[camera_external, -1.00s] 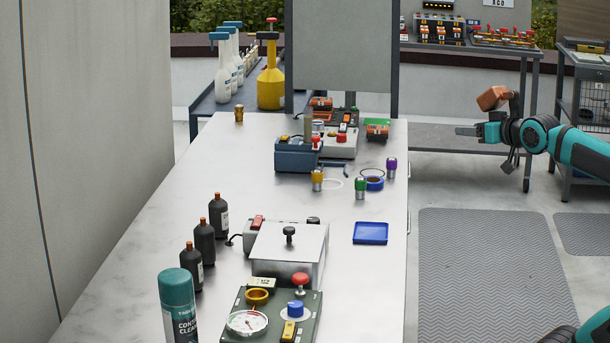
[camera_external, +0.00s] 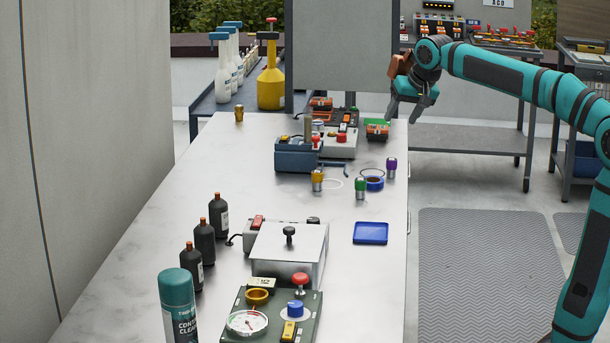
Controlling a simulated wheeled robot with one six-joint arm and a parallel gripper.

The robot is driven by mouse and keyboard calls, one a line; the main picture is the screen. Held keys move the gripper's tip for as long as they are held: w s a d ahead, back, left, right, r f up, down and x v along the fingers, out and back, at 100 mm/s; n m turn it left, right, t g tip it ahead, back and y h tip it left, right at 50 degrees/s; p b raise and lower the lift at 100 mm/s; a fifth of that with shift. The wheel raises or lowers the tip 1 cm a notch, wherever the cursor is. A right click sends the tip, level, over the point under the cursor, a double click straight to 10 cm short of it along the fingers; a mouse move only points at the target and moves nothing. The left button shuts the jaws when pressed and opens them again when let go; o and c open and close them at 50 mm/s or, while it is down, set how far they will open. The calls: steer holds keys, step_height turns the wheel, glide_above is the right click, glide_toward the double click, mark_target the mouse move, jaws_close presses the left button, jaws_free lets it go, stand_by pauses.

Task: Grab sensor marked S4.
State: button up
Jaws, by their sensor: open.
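Several small metal cylinders with coloured tops that look like sensors stand on the long pale bench (camera_external: 150,235). One has a yellow top (camera_external: 317,180), one a green top (camera_external: 360,188), and one a purple top (camera_external: 391,168). A brass-coloured one (camera_external: 239,114) stands alone at the far left. Any S4 marking is too small to read, so I cannot tell which one is S4. My gripper (camera_external: 401,119) is open and empty, pointing down above the bench's far right edge, beyond the purple-topped cylinder.
A blue tray (camera_external: 371,233) is nearer. A blue-grey device (camera_external: 297,155) and an orange-and-green block (camera_external: 377,130) stand close by. Dark bottles (camera_external: 204,242) and a gauge panel (camera_external: 270,315) are in front.

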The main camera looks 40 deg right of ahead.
mark_target(361, 179)
steer(key=w+a+f+m+g, duration=0.1)
steer(key=w+f+g, duration=0.2)
steer(key=w, duration=0.3)
steer(key=w+a+f+m+g, duration=0.1)
steer(key=w+a+f+g, duration=0.15)
steer(key=w, duration=0.25)
steer(key=shift+g, duration=0.25)
steer(key=f, duration=1.1)
steer(key=shift+w+d+f, duration=0.2)
steer(key=shift+d+f, duration=0.15)
steer(key=shift+d, duration=0.05)
steer(key=shift+a+f, duration=0.2)
steer(key=shift+f, duration=1.15)
steer(key=shift+a+f, duration=0.2)
steer(key=shift+f, duration=1.1)
steer(key=c, duration=1.1)
steer(key=shift+r, duration=0.1)
